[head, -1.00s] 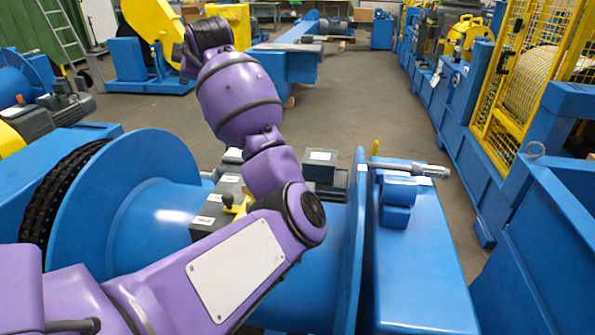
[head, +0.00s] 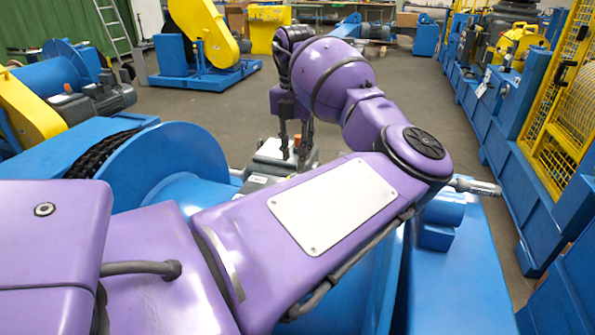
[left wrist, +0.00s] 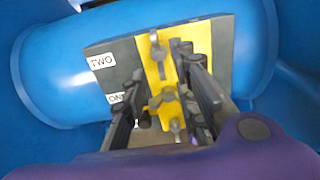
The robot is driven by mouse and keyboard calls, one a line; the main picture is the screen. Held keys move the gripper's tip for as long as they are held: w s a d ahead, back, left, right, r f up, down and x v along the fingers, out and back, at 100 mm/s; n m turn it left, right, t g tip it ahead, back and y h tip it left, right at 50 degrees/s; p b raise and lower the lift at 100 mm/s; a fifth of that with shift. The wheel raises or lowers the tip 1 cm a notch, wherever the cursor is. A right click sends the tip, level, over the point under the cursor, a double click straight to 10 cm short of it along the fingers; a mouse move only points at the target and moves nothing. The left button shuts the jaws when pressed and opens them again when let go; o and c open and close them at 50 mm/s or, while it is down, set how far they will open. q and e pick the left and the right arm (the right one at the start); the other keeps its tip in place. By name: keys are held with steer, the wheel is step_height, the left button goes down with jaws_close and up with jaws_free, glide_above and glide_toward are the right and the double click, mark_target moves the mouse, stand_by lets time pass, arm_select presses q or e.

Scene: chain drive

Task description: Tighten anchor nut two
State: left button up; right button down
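A dark grey anchor block (left wrist: 125,62) with a yellow strip shows in the left wrist view. It carries a "TWO" label (left wrist: 102,61) and, below it, a partly hidden "ONE" label (left wrist: 116,98). A grey nut or lever-like fitting (left wrist: 158,51) stands on the yellow strip level with "TWO". Another fitting (left wrist: 164,98) sits level with "ONE". My left gripper (left wrist: 168,88) is open, with dark fingers on either side of the strip; I cannot tell whether they touch anything.
A blue drum flange (head: 170,160) with a dark chain (head: 98,154) lies to the left. A metal rod-like tool (head: 476,187) rests on a blue stand at the right. A yellow cage (head: 552,105) lines the right side.

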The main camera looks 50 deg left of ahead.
mark_target(295, 169)
arm_select(q)
step_height(295, 169, down, 6)
steer(key=shift+b, duration=0.3)
jaws_close()
